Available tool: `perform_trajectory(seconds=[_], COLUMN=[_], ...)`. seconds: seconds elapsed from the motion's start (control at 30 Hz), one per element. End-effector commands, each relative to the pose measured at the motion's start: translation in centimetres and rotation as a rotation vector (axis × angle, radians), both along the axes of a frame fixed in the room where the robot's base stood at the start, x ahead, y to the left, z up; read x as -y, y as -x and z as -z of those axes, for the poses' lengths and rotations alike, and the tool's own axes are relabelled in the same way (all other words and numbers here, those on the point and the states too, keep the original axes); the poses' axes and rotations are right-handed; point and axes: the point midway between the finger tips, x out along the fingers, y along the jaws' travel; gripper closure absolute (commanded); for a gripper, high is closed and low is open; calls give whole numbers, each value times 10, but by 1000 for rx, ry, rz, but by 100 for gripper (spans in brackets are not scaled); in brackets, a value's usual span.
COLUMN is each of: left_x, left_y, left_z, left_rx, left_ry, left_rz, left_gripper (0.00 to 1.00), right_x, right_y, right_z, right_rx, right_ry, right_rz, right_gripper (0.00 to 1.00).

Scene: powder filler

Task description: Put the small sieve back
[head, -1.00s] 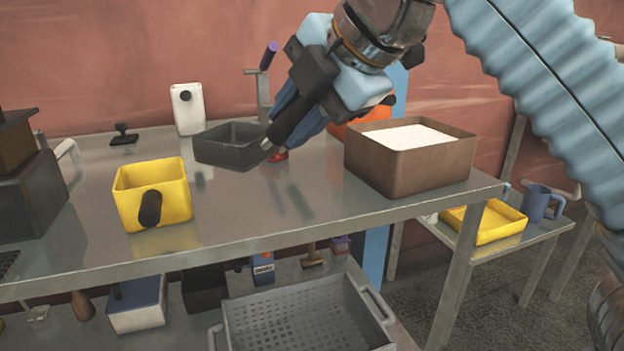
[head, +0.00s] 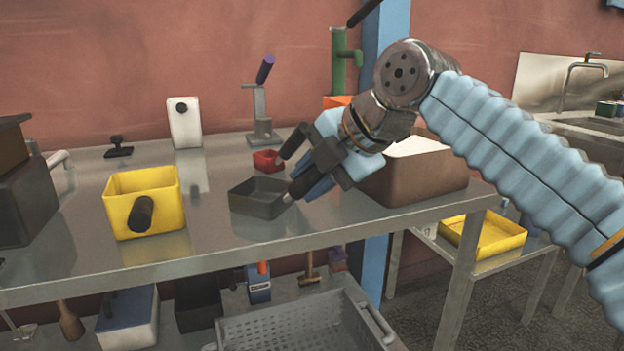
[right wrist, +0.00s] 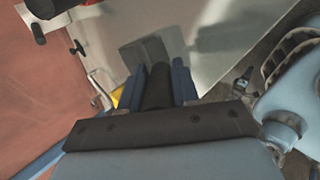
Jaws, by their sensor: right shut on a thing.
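The small sieve (head: 258,199) is a dark grey square pan with a black handle. My right gripper (head: 290,196) is shut on its handle, from the right side. The pan is level, low over the metal table or resting on it; I cannot tell which. In the right wrist view the black handle (right wrist: 157,88) lies between the two blue fingers, with the dark pan (right wrist: 145,50) beyond. A yellow box-shaped sieve (head: 143,203) with a black handle stands to the left on the table. My left gripper is out of view.
A brown box of white powder (head: 418,178) stands right, behind my right gripper. A small red tray (head: 267,160) and a grey lever stand (head: 262,120) are behind the sieve. A white container (head: 185,122) stands at the back. Bare tabletop (head: 212,215) lies between the two sieves.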

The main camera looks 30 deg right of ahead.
Motion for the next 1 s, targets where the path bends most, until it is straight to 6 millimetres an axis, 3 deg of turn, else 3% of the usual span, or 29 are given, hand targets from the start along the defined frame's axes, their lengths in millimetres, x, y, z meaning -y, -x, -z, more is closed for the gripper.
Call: perform_trajectory(seconds=[0.13,0.17,0.3,0.67,1.0], left_x=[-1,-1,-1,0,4], left_y=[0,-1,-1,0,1], left_z=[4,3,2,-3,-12], left_rx=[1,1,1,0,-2], left_ry=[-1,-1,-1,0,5], left_rz=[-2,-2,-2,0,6], left_gripper=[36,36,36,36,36], right_x=[0,0,0,0,14], right_y=[0,0,0,0,47], right_z=[4,3,3,-3,-54], right_rx=[1,0,-1,0,3], right_ry=[0,0,0,0,0], right_rz=[0,0,0,0,-1], right_gripper=[99,66,45,44,44])
